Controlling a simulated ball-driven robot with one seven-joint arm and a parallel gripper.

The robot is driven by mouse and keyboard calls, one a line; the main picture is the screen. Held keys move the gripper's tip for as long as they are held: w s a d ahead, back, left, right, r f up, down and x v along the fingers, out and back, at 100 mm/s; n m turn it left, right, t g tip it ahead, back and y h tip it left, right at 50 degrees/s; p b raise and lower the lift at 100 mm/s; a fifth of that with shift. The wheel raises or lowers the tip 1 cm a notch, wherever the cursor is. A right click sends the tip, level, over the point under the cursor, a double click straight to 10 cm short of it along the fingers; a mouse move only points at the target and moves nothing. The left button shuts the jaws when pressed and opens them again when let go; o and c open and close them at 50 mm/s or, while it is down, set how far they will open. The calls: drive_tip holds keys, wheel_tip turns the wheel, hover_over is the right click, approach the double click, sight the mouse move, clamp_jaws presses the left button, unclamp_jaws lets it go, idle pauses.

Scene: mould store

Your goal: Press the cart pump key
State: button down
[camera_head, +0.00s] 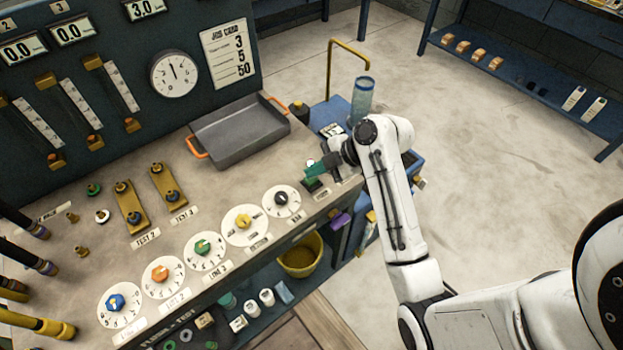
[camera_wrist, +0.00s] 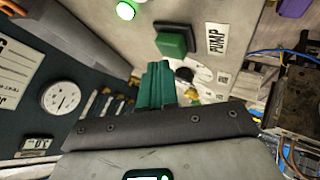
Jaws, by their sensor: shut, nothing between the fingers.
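The pump key (camera_wrist: 171,43) is a green block on a dark base, with a white label reading PUMP (camera_wrist: 215,39) beside it in the wrist view. In the head view the key (camera_head: 312,184) sits at the bench's right end, partly hidden by my gripper. My gripper (camera_head: 317,168) has green fingers, shut together and empty, just above or beside the key. In the wrist view the fingertips (camera_wrist: 157,66) appear close to the key's edge; I cannot tell if they touch it. A green lamp (camera_wrist: 125,10) glows near the key.
A grey tray (camera_head: 240,130) with orange handles stands behind on the bench. Several dials, including a black-knobbed one (camera_head: 282,200), line the front edge. A blue cart (camera_head: 403,167) with a clear cylinder (camera_head: 362,98) stands to the right. Open floor lies beyond.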

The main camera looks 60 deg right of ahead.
sight(315, 180)
drive_tip(key=shift+f+b, duration=0.4)
drive_tip(key=shift+f, duration=0.1)
idle(0.4)
drive_tip(key=shift+r, duration=0.15)
drive_tip(key=shift+r+p, duration=0.75)
drive_tip(key=shift+r, duration=0.05)
wheel_tip(315, 180, up, 6)
drive_tip(key=p, duration=0.5)
